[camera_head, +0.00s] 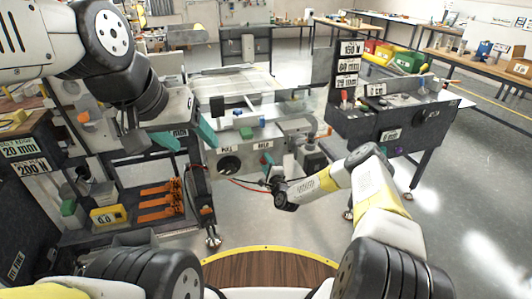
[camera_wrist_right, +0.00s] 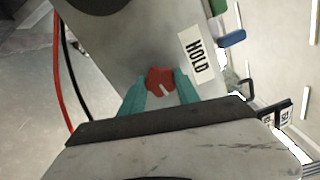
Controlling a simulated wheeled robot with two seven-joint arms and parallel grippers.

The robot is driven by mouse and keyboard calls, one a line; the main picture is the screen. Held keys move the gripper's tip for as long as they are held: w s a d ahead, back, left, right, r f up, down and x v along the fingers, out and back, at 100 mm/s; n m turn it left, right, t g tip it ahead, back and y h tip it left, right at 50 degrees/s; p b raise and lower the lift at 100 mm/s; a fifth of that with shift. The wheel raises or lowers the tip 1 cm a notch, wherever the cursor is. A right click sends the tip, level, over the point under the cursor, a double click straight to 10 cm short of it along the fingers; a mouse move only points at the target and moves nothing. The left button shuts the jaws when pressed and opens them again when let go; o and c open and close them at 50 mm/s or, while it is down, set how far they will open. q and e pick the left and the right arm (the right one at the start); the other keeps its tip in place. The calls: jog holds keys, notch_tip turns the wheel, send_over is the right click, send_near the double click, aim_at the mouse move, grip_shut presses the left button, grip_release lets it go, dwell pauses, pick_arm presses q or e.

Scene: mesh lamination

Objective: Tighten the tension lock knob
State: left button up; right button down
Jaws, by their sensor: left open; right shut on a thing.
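The red star-shaped knob (camera_wrist_right: 160,81), which I take for the tension lock knob, sits on the grey machine panel beside the HOLD label (camera_wrist_right: 196,52). In the right wrist view my right gripper (camera_wrist_right: 158,88) is shut on it, one teal finger on each side. In the head view my right gripper (camera_head: 272,165) reaches the panel just below its HOLD label (camera_head: 265,145); the knob is mostly hidden there. My left gripper (camera_head: 187,137) is open, its teal fingers wide apart, left of the panel, with nothing seen between them.
A large black knob (camera_head: 229,166) is under the PULL label left of the right gripper. Blue and green blocks (camera_head: 246,132) are on the machine top. Red and black cables hang near the panel. A dark bench (camera_head: 385,125) stands right; a rack with orange tools (camera_head: 158,202) stands left.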

jog(key=shift+m, duration=0.5)
jog(key=c, duration=0.9)
grip_release()
jog(key=v, duration=0.7)
jog(key=shift+s+d, duration=0.15)
jog(key=shift+s, duration=0.2)
